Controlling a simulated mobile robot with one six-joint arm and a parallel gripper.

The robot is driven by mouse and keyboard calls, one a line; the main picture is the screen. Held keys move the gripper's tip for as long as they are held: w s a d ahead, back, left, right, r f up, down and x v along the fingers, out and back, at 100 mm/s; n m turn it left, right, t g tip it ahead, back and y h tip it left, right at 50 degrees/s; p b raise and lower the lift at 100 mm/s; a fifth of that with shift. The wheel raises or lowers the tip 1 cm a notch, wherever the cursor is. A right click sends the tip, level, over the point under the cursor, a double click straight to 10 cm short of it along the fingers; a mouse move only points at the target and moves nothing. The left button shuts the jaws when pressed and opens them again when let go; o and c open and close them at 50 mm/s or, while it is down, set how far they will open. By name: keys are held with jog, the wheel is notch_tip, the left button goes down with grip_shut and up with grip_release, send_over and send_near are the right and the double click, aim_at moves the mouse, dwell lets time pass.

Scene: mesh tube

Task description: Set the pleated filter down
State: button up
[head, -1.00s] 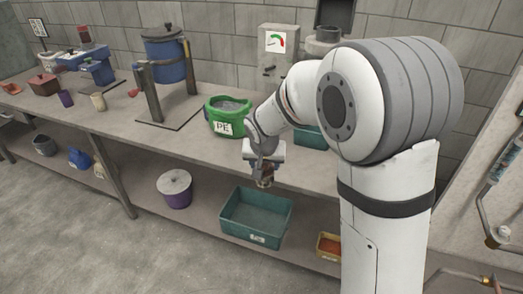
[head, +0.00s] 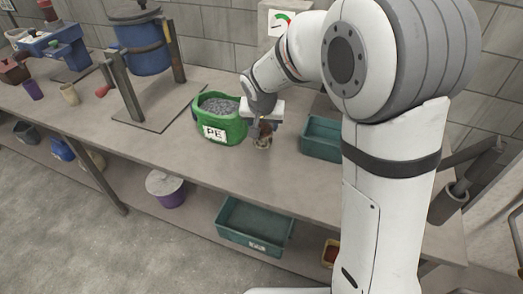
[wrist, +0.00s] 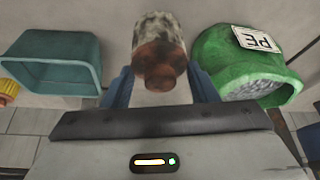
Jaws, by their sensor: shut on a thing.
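My gripper (head: 263,122) is shut on the pleated filter (head: 263,141), a small dirty cylinder, grey-white and rusty brown. The filter points down from the jaws over the workbench top (head: 215,165). In the wrist view the filter (wrist: 160,50) sits between the blue fingers, its brown end towards the gripper. A green tub (head: 222,128) labelled PE, full of grey pellets, stands just left of the gripper. A teal bin (head: 321,139) stands to the right. I cannot tell whether the filter touches the bench.
A blue drum (head: 144,45) on a stand is farther left on the bench. The bench top in front of the gripper is clear. The lower shelf holds another teal bin (head: 252,228) and a purple bucket with a pale lid (head: 166,188).

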aim_at(263, 139)
notch_tip(263, 139, down, 6)
jog(key=shift+w+f, duration=0.1)
jog(key=shift+f, duration=1.7)
jog(key=shift+f, duration=0.1)
jog(key=shift+f+b, duration=0.15)
jog(key=shift+b, duration=0.25)
jog(key=o, duration=1)
